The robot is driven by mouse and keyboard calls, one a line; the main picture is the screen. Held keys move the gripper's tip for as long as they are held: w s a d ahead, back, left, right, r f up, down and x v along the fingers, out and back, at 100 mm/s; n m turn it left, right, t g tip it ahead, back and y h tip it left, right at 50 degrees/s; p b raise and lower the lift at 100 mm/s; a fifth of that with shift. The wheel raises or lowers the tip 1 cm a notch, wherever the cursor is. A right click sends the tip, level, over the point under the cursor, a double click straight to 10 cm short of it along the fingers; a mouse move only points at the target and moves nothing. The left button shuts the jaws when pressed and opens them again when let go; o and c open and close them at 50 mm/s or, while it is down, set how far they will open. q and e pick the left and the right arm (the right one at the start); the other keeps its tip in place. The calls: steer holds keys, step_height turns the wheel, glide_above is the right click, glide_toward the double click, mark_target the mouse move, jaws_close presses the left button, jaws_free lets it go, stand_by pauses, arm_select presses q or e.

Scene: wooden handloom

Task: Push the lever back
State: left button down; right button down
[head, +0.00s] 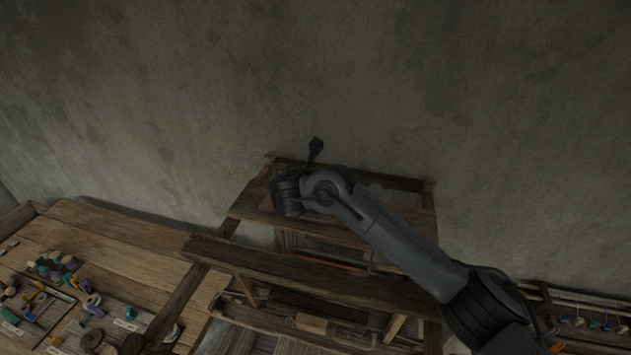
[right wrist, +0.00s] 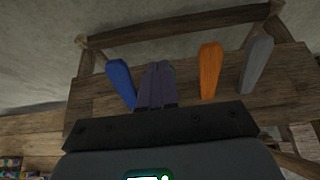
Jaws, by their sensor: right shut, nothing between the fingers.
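Several levers stand on the loom's wooden beam in the right wrist view: a blue lever (right wrist: 121,83) on the left, an orange lever (right wrist: 210,70) right of centre and a grey lever (right wrist: 257,63) on the right. My right gripper (right wrist: 157,68) is shut and empty, its dark purplish fingers between the blue and orange levers, closer to the blue one. I cannot tell whether it touches a lever or hides one behind it. In the head view my right wrist covers the upper loom. A dark paddle-shaped piece (head: 315,149) sticks up behind it. My left gripper is out of view.
The wooden loom frame (head: 300,283) fills the lower middle of the head view, below a bare wall (head: 330,70). A wooden table (head: 115,243) with small colourful items stands at left. A rack with coloured pieces (head: 590,322) is at lower right.

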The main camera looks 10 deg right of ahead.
steer(key=shift+w+d+r, duration=0.1)
steer(key=shift+w+d, duration=0.2)
steer(key=shift+w, duration=0.2)
steer(key=shift+r, duration=0.1)
steer(key=shift+r+p, duration=0.7)
steer(key=shift+p, duration=0.1)
